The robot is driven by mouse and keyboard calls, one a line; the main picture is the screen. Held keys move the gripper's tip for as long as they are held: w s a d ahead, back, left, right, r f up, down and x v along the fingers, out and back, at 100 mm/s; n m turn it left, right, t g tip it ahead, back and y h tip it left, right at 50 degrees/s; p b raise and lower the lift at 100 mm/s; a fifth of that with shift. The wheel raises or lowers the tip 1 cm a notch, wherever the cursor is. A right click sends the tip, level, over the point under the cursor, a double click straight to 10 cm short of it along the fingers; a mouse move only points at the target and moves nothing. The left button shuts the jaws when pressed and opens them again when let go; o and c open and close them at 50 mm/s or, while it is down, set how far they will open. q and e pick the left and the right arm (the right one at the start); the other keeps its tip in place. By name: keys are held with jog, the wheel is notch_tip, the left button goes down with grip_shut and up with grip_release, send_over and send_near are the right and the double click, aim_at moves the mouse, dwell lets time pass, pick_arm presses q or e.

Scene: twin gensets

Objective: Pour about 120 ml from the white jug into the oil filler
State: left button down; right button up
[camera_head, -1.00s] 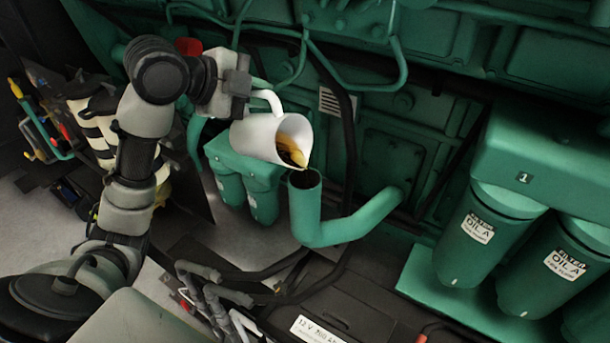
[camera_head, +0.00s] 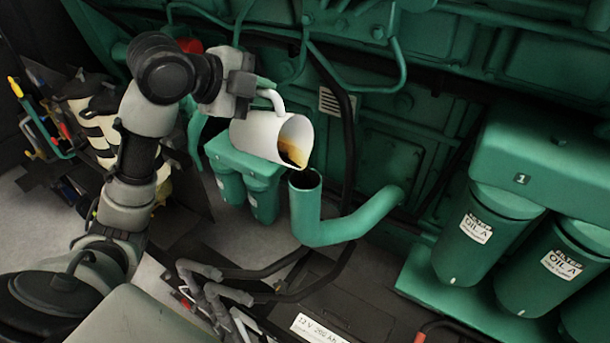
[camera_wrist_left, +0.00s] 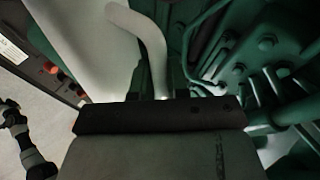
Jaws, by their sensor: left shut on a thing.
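The white jug (camera_head: 258,136) is tilted far over, its mouth facing right and down, with amber oil inside near the lower lip. The oil filler (camera_head: 306,181) is a green upright pipe with a dark open top, just below and right of the jug's lip. I cannot tell whether a stream is falling. My left gripper (camera_head: 252,92) is shut on the jug's handle, above and left of the jug. In the left wrist view the white handle (camera_wrist_left: 150,50) stands between the dark fingers (camera_wrist_left: 158,84). My right gripper is not in view.
Green filter canisters (camera_head: 245,180) hang behind and left of the filler. Larger oil filters (camera_head: 480,235) stand at right. Hoses (camera_head: 270,270) and a dark battery (camera_head: 350,310) lie below. The green engine wall (camera_head: 440,60) closes off the back.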

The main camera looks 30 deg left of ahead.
aim_at(252, 111)
pick_arm(q)
jog(key=shift+a+f+b, duration=0.15)
jog(key=shift+f+b, duration=0.1)
jog(key=shift+b, duration=0.15)
jog(key=a+f+n+h+b, duration=0.1)
jog(key=a+f+h+b, duration=0.1)
jog(key=w+a+f+n+h+b, duration=0.1)
jog(key=a+f+n+h+b, duration=0.1)
jog(key=f, duration=0.1)
jog(key=shift+a+n, duration=0.3)
jog(key=shift+a+r, duration=0.15)
jog(key=shift+a, duration=0.1)
jog(key=shift+r, duration=0.1)
jog(key=shift+d+r, duration=0.15)
jog(key=shift+d, duration=0.25)
jog(key=shift+a, duration=0.1)
jog(key=shift+a, duration=0.1)
